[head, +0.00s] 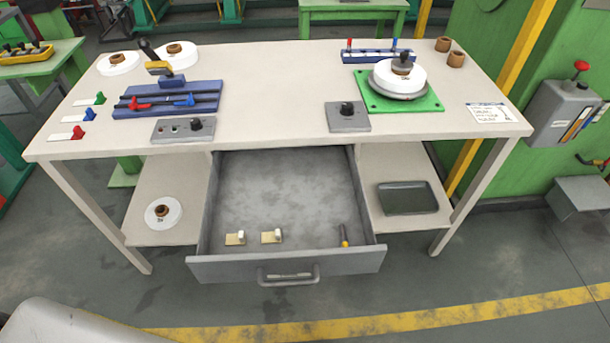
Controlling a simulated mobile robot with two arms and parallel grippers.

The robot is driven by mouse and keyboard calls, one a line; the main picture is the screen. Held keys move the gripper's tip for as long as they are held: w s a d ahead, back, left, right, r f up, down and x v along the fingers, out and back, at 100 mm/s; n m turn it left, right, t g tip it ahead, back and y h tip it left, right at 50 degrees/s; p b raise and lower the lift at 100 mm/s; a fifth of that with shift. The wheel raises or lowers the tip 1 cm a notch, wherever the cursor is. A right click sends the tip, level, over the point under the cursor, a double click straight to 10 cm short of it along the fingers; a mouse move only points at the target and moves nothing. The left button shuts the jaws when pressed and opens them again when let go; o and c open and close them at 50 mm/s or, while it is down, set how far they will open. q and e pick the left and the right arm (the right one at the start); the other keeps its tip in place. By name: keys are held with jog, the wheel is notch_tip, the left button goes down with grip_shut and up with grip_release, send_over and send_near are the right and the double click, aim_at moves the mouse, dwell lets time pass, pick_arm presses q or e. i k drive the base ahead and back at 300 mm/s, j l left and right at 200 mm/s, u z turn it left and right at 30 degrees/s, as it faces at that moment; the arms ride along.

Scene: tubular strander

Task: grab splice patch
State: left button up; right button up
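The grey drawer (286,268) under the white workbench (270,90) is pulled out. Two small beige plates, each with a white raised piece, lie near its front; they look like splice patches. The left patch (235,238) and the right patch (271,236) lie a little apart, left of the drawer's middle. Neither of my grippers is in view.
On the bench stand a blue fixture (168,98) with a lever, white spools (118,63), a green plate (425,101) bearing a spool, and grey switch boxes (348,116). A dark tray (407,198) lies on the right shelf.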

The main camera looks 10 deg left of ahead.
aim_at(234, 239)
jog(key=u, duration=1)
jog(key=k+l+z, duration=0.1)
jog(key=l, duration=0.2)
jog(key=k+l, duration=0.2)
jog(key=k+l+z, duration=0.15)
jog(key=l, duration=0.25)
jog(key=k+l, duration=0.15)
jog(key=l, duration=0.15)
jog(key=z, duration=0.05)
